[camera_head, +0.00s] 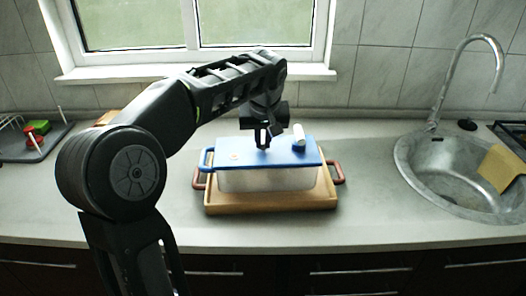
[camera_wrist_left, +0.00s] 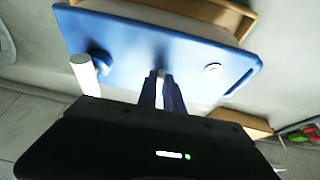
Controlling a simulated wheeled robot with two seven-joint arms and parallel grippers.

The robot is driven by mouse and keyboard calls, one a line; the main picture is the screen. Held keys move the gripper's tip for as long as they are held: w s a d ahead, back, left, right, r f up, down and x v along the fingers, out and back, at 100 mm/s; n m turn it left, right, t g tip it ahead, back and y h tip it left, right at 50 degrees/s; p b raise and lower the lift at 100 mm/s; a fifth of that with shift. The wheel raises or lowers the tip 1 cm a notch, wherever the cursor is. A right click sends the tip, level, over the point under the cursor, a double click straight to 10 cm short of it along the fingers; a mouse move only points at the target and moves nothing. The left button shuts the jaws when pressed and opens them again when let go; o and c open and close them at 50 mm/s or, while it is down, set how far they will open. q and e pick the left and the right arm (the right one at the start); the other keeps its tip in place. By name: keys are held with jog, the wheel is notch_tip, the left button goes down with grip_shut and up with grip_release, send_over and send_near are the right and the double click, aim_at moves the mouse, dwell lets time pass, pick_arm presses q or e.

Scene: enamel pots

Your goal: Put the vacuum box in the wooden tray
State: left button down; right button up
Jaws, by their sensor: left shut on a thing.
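The vacuum box (camera_head: 265,180) has a pale see-through body, a blue lid and a white cylindrical pump on the lid's right. It is upright within the outline of the wooden tray (camera_head: 270,204), whose front wall shows below it; I cannot tell whether its base touches the tray floor. The tray has reddish handles at both ends. My left gripper (camera_head: 264,138) points down, shut on the vacuum box at the middle of its lid. In the left wrist view the fingertips (camera_wrist_left: 162,80) meet the blue lid (camera_wrist_left: 130,45). My right gripper is out of view.
A round metal sink (camera_head: 420,175) with a tall tap (camera_head: 470,55) and a tan board (camera_head: 500,168) is at the right. A dark dish rack (camera_head: 40,145) with red and green items is at the far left. The counter in front of the tray is clear.

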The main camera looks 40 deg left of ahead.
aim_at(263, 150)
pick_arm(q)
jog(key=shift+f, duration=1.9)
jog(key=c, duration=1.5)
grip_release()
jog(key=v, duration=1.2)
